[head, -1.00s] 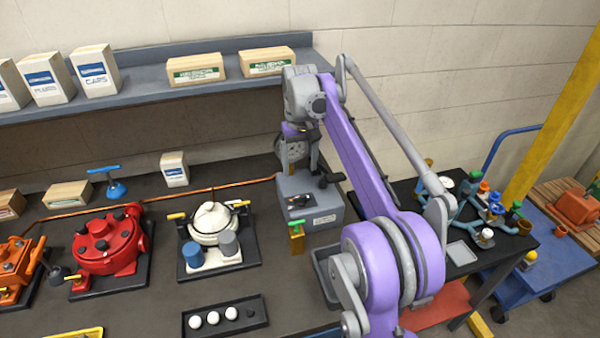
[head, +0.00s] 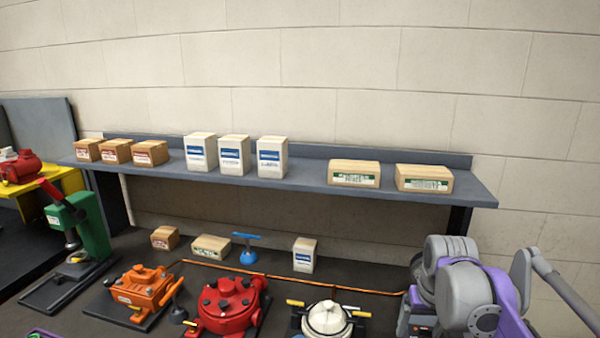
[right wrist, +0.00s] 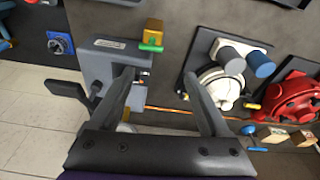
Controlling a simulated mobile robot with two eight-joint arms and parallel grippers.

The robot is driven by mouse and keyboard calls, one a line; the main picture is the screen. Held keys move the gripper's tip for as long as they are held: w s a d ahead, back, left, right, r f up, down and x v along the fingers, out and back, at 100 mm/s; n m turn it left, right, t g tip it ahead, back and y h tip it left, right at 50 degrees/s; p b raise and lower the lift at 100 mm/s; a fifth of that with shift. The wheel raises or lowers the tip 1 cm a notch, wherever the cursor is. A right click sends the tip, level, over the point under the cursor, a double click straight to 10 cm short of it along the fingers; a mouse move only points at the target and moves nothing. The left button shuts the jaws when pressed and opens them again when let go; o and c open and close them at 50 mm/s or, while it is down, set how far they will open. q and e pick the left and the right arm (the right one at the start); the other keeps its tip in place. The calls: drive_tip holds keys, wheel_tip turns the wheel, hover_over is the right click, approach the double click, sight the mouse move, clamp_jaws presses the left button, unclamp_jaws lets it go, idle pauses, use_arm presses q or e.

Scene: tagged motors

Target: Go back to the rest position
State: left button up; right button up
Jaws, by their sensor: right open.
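My right arm enters the head view at the lower right, purple and grey, with its wrist housing low in front of the bench's right end; its fingertips are not clear there. In the right wrist view my right gripper (right wrist: 165,78) has its two grey fingers spread apart with nothing between them. The fingers are close to a grey box-shaped machine (right wrist: 105,58) and a brass block with a green handle (right wrist: 152,35). My left gripper is not in view.
Orange (head: 140,290), red (head: 228,305) and white (head: 327,318) motors stand along the bench. A shelf (head: 300,190) with several boxes runs along the wall behind. A green press (head: 85,225) stands at the left. The wall above the shelf is clear.

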drive_tip(key=s+a+f+t, duration=0.1)
drive_tip(key=s+a+f, duration=0.1)
drive_tip(key=s+f, duration=0.2)
drive_tip(key=s+a+f+n+t, duration=0.1)
drive_tip(key=s+a+f, duration=0.2)
drive_tip(key=s+f, duration=0.2)
drive_tip(key=s+a+f+t, duration=0.1)
drive_tip(key=s+a+f, duration=0.1)
drive_tip(key=s+f, duration=0.3)
drive_tip(key=shift+s+a+n+t, duration=0.15)
drive_tip(key=shift+s+t, duration=0.05)
drive_tip(key=shift+s, duration=0.85)
drive_tip(key=shift+s+a+n+t, duration=0.1)
drive_tip(key=shift+s+n+t, duration=0.1)
drive_tip(key=shift+s, duration=0.8)
